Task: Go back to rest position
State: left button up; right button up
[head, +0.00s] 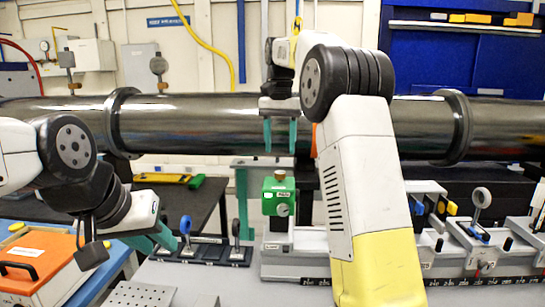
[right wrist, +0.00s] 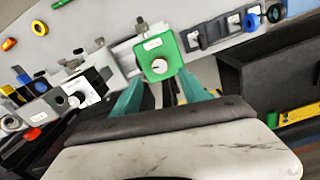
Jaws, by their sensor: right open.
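My right gripper (head: 281,146) hangs fingers down in the middle of the head view, in front of the dark metal pipe. Its two teal fingers are apart with nothing between them. It is above a green block with a brass knob (head: 280,196) on the grey rail. In the right wrist view the green block (right wrist: 159,58) lies beyond the open fingers (right wrist: 160,88). My left gripper (head: 163,238) is low at the left, its teal fingers close to a blue-ringed holder (head: 185,228). Whether it is open or shut is unclear from this angle.
The grey rail (head: 300,263) carries several optic mounts to the right, including a ring-shaped one (head: 481,198). A dark pipe (head: 215,122) spans the back. An orange case (head: 40,265) stands at the lower left, and a perforated plate (head: 140,294) lies in front.

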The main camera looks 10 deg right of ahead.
jog(key=shift+r, duration=0.3)
jog(key=shift+s+d, duration=0.1)
jog(key=s+d+n+t+y, duration=0.2)
jog(key=s+d+t, duration=0.1)
jog(key=s, duration=1)
jog(key=s+f+n+t, duration=0.1)
jog(key=s+f, duration=0.3)
jog(key=s, duration=0.4)
jog(key=s+a+f+n+t, duration=0.1)
jog(key=s+f+t, duration=0.1)
jog(key=s+f, duration=0.3)
jog(key=s, duration=0.3)
jog(key=shift+s+a+f+n, duration=0.15)
jog(key=shift+s+a+n, duration=0.15)
jog(key=shift+n, duration=0.1)
